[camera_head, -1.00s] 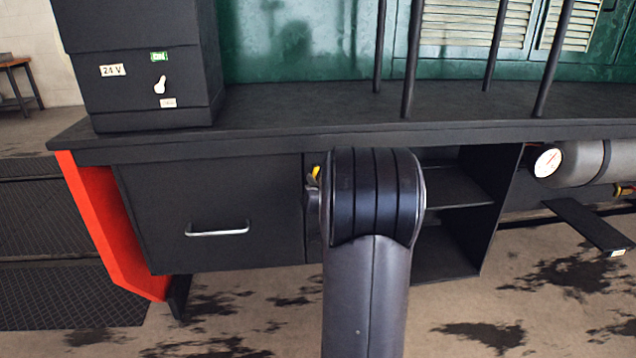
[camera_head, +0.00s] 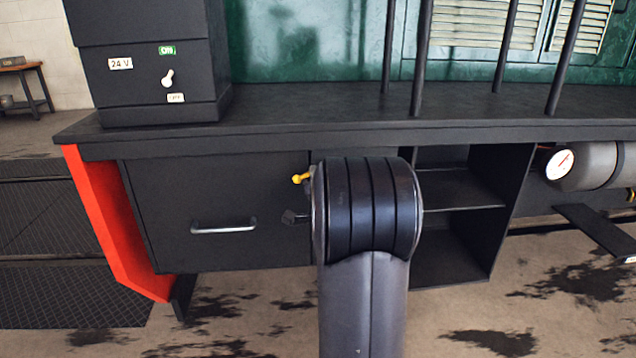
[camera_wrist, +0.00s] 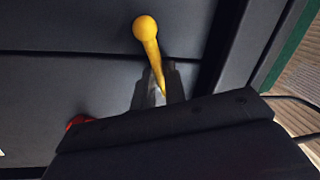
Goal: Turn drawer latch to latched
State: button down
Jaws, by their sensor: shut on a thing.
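The drawer latch is a yellow lever with a round knob (camera_wrist: 146,32). In the wrist view it runs down from the knob to my gripper (camera_wrist: 161,92), whose fingers are shut on its lower part. In the head view the latch (camera_head: 301,178) shows just left of my arm, its knob pointing left. My gripper is mostly hidden behind my arm there. The dark drawer (camera_head: 220,190) with a silver bar handle (camera_head: 223,228) is left of the latch and looks closed.
A black worktop (camera_head: 300,122) overhangs the drawer. Open shelves (camera_head: 455,188) are right of my arm. A red side panel (camera_head: 115,225) is at the left, and a gauge (camera_head: 560,164) at the right. A red patch (camera_wrist: 79,122) shows in the wrist view.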

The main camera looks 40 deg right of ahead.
jog(key=shift+a+r+m+h+b, duration=0.1)
jog(key=shift+m+h+b, duration=0.3)
jog(key=shift+m, duration=0.7)
jog(key=c, duration=1.5)
grip_release()
jog(key=shift+o, duration=0.2)
jog(key=p+v, duration=0.1)
jog(key=v, duration=0.9)
jog(key=shift+s+a+p, duration=0.2)
jog(key=shift+s+p, duration=0.1)
jog(key=shift+s, duration=0.05)
